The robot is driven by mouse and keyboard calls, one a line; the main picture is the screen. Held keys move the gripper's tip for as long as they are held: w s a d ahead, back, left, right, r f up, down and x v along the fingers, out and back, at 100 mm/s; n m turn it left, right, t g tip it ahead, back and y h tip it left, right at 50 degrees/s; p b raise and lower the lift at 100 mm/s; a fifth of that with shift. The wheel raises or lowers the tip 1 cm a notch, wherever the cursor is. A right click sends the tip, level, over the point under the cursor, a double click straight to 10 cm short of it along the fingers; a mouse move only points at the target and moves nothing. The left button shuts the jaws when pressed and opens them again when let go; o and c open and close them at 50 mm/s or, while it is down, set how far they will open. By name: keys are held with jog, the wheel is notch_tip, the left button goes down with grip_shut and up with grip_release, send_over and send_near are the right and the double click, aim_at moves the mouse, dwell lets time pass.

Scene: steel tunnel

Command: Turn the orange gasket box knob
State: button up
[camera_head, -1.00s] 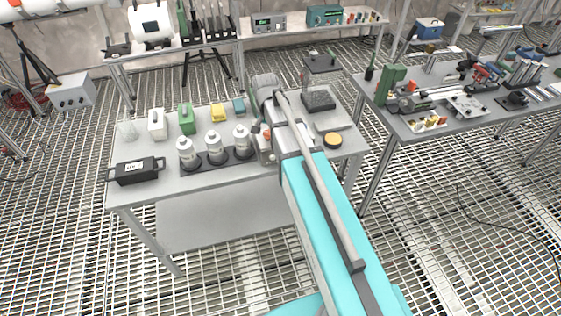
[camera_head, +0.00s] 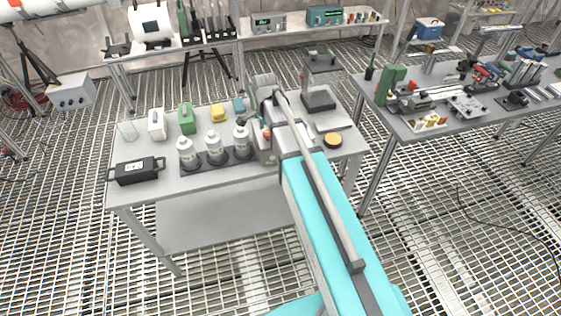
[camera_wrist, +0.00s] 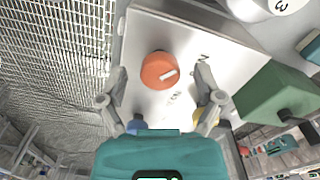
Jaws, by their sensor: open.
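The orange knob (camera_wrist: 160,70) shows in the wrist view as a round orange disc with a pale pointer bar, on a light grey box face (camera_wrist: 185,40) with dark lettering beside it. My gripper (camera_wrist: 162,82) is open, one finger on each side of the knob in the picture, with clear gaps to it. I cannot tell how far the fingertips are from the face. In the head view the grey box (camera_head: 262,152) stands at the right end of the bottle row, partly hidden by my arm.
Several white bottles (camera_head: 213,146) stand just left of the box on the table (camera_head: 190,185). A black case (camera_head: 136,171) sits at the left. A stand (camera_head: 319,98) and a yellow-topped disc (camera_head: 333,140) are to the right. A green block (camera_wrist: 272,92) is right of my gripper.

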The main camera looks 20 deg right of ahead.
aim_at(267, 132)
jog(key=m, duration=1)
jog(key=shift+w+m, duration=0.15)
jog(key=shift+m, duration=0.25)
notch_tip(267, 132, up, 14)
jog(key=p, duration=1.4)
jog(key=s+f+n+b, duration=1.3)
jog(key=s+n, duration=0.2)
jog(key=n, duration=0.8)
dwell(0.7)
jog(key=shift+s+d+f, duration=0.1)
dwell(0.4)
